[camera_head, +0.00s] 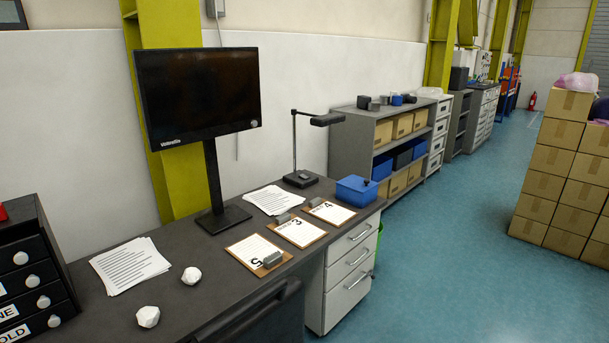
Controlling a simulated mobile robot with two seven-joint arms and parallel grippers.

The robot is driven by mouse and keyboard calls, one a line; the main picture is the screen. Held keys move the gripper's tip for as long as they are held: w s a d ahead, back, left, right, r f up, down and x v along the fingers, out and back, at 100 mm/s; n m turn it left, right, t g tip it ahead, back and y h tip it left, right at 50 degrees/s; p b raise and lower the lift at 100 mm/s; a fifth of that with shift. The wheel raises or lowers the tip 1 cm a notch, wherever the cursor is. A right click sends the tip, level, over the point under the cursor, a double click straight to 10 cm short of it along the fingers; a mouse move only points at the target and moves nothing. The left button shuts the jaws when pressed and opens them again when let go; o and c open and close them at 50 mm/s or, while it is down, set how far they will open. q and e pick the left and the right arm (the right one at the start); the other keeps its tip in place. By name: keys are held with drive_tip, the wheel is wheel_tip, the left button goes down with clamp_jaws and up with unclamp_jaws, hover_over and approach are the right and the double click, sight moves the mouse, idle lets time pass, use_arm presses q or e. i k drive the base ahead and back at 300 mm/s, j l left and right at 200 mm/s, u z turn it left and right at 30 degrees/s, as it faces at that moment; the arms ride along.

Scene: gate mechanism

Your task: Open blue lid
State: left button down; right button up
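A small blue box with a blue lid (357,187) stands at the far right end of the dark desk, by the desk's edge. The lid appears to sit closed on the box. The inside of the box is hidden. Neither of my grippers shows in the head view, so their distance from the box cannot be seen.
The dark desk (190,252) holds a monitor (200,98), a lamp (303,178), clipboards (298,231), papers (130,265) and two white lumps (148,316). A black drawer unit (30,265) stands at left. Blue floor (440,260) right of the desk is clear. Cardboard boxes (555,160) are stacked beyond.

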sight(358, 184)
drive_tip(key=i+l, duration=0.15)
drive_tip(key=l, duration=0.25)
drive_tip(key=i+l, duration=0.15)
drive_tip(key=l, duration=0.25)
drive_tip(key=i+l+z, duration=0.1)
drive_tip(key=l, duration=0.3)
drive_tip(key=i+l, duration=0.25)
drive_tip(key=i+l+u, duration=0.3)
drive_tip(key=l, duration=0.25)
drive_tip(key=i+l+u, duration=0.35)
drive_tip(key=l, duration=0.35)
drive_tip(key=i+l+u, duration=0.15)
drive_tip(key=i+l, duration=0.1)
drive_tip(key=l, duration=0.1)
